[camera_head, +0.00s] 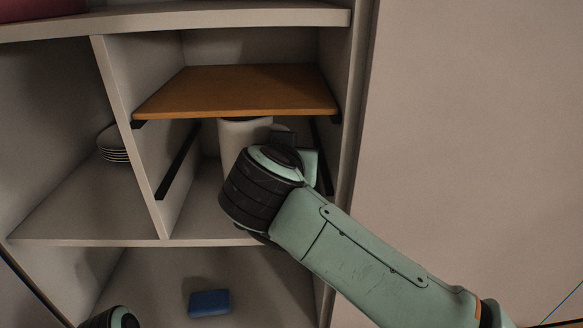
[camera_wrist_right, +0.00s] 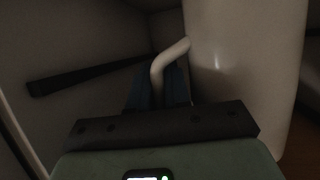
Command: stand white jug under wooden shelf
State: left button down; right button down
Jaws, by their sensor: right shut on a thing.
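The white jug (camera_head: 238,145) is inside the right compartment of the open cabinet, below the wooden shelf (camera_head: 240,92). The shelf board hides its top and my right arm hides its lower part, so I cannot tell whether it touches the compartment floor. In the right wrist view the jug's pale body (camera_wrist_right: 245,65) fills the right side and looks roughly upright. My right gripper (camera_wrist_right: 160,90) is shut on its curved handle (camera_wrist_right: 160,68). In the head view the fingers are hidden behind my right wrist.
Stacked white plates (camera_head: 113,145) stand in the left compartment behind a thin divider (camera_head: 130,135). Dark rails (camera_head: 178,162) line the compartment's sides. A blue block (camera_head: 209,302) lies on the lower level. A plain panel (camera_head: 470,130) closes off the right.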

jog(key=shift+w+d+f, duration=0.1)
jog(key=shift+w+f, duration=0.05)
jog(key=shift+f, duration=0.7)
jog(key=shift+w+f, duration=0.15)
jog(key=shift+f, duration=0.7)
jog(key=shift+w+f, duration=0.1)
jog(key=shift+f, duration=0.1)
jog(key=c, duration=1.1)
grip_release()
jog(key=shift+r, duration=0.15)
jog(key=v, duration=1.2)
